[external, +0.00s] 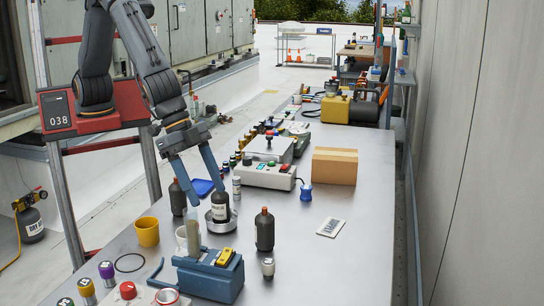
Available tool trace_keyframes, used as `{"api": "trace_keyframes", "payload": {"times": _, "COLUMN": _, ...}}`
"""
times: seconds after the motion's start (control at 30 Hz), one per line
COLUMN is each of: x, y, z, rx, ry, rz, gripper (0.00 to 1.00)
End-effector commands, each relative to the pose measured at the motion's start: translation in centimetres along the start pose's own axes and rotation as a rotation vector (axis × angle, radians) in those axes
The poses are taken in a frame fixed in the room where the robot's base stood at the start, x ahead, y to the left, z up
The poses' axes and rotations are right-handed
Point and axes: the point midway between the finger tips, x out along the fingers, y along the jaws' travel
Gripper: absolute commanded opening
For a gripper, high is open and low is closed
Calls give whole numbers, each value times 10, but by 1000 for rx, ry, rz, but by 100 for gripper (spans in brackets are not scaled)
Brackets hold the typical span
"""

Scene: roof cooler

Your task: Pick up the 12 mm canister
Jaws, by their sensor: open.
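My gripper (209,196) is open above the metal table, its two blue fingers pointing down. A dark bottle-like canister with a pale label (220,208) stands upright on a round base by the right fingertip; whether it is between the fingers or behind them I cannot tell. A second dark canister (177,198) stands upright left of the gripper. A third dark canister (264,231) stands upright to the right and nearer the camera. The labels are too small to read, so I cannot tell which is the 12 mm one.
A blue vise-like device (210,277) stands in front of the canisters. Behind are a grey instrument (265,176) and a cardboard box (334,166). The table's right side is mostly clear.

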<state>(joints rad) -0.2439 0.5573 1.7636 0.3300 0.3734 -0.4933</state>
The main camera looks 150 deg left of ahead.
Motion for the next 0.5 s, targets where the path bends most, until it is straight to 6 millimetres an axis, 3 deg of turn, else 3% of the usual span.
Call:
{"api": "trace_keyframes", "payload": {"times": 0.03, "x": 21, "y": -9, "z": -19, "rx": -30, "ry": 20, "rz": -12, "gripper": 59}}
{"api": "trace_keyframes", "payload": {"times": 0.2, "x": 55, "y": -33, "z": -61, "rx": -101, "ry": 73, "rz": -38, "gripper": 59}}
{"api": "trace_keyframes", "payload": {"times": 0.5, "x": 76, "y": -41, "z": -76, "rx": -122, "ry": 90, "rz": -46, "gripper": 59}}
